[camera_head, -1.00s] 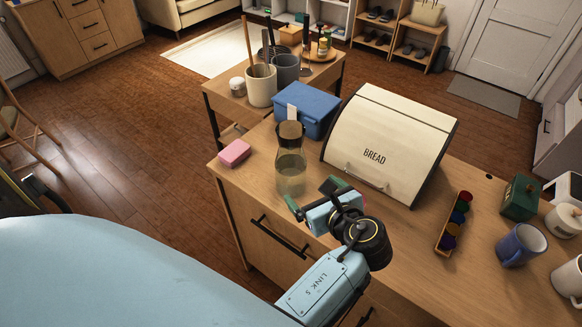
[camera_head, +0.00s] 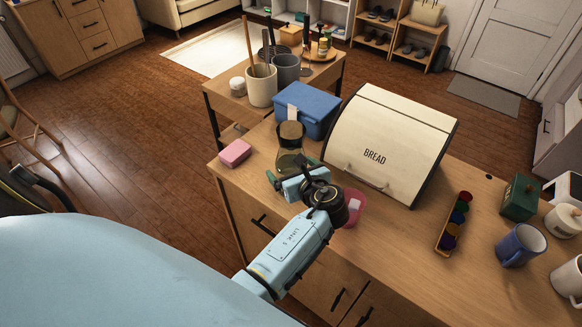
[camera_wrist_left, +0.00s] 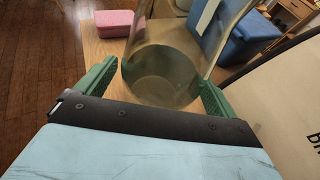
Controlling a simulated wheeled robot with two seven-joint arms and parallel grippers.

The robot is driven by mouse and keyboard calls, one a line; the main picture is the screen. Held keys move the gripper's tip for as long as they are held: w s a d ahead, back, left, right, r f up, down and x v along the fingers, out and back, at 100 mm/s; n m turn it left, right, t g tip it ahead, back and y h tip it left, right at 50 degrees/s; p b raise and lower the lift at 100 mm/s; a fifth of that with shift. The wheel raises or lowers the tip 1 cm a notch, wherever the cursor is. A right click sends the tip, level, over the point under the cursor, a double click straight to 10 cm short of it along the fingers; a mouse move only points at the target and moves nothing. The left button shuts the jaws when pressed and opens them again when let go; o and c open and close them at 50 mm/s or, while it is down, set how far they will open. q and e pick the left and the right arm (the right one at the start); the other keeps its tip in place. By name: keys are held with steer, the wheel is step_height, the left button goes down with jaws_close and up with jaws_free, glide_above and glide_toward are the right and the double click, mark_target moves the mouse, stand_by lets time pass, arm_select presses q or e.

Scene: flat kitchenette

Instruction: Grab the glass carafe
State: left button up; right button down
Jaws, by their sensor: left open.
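I cannot tell whether either finger touches the glass. My right gripper is not in view.
A pink sponge-like block (camera_head: 235,153) lies left of the carafe. A blue box (camera_head: 308,108) stands behind it and the cream bread box (camera_head: 392,140) to its right. A pink item (camera_head: 354,207) shows beside my wrist. Mugs stand farther right.

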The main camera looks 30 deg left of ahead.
arm_select(q)
steer(key=shift+w+a+f, duration=0.15)
steer(key=shift+a+f, duration=0.05)
steer(key=shift+a, duration=0.05)
steer(key=shift+c, duration=0.4)
steer(key=c, duration=1.4)
steer(key=shift+r, duration=0.15)
steer(key=shift+c, duration=1.1)
steer(key=shift+w+r, duration=0.1)
steer(key=shift+r, duration=0.1)
